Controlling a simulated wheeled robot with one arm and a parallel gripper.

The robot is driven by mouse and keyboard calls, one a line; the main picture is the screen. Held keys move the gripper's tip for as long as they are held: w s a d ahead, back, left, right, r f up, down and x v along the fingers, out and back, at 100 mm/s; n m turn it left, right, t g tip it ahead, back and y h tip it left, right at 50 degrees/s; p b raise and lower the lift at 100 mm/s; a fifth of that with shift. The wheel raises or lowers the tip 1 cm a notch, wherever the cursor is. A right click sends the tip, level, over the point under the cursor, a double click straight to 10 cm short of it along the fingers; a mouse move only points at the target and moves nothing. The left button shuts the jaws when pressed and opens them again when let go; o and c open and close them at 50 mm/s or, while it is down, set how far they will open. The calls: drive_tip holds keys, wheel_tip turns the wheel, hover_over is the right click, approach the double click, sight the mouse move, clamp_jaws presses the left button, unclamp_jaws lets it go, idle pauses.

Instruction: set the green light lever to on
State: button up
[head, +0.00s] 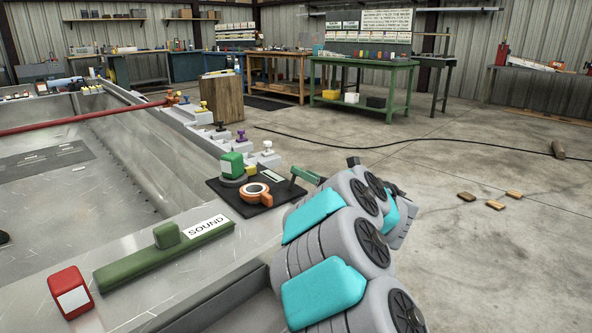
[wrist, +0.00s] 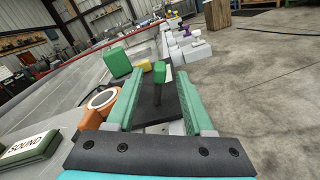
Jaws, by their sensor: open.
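The lever with a green head (wrist: 160,72) and dark stem stands on a black panel (wrist: 171,98). In the wrist view its head appears between the tips of my open gripper (wrist: 161,76), with a gap on both sides. Whether the tips reach its depth I cannot tell. In the head view, my gripper (head: 306,175) is over the right part of the black panel (head: 228,192), and one green finger mostly hides the lever. A small white label (head: 272,175) lies beside it, its text too small to read.
An orange ring (head: 255,193) and a green block (head: 232,165) sit on the panel, left of the lever. A green slider marked SOUND (head: 130,268) and a red block (head: 70,292) are nearer. Several coloured knobs (head: 241,137) line the ledge beyond. Open floor lies right.

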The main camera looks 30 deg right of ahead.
drive_tip(key=x, duration=0.4)
drive_tip(key=shift+w, duration=0.2)
clamp_jaws()
idle(1.2)
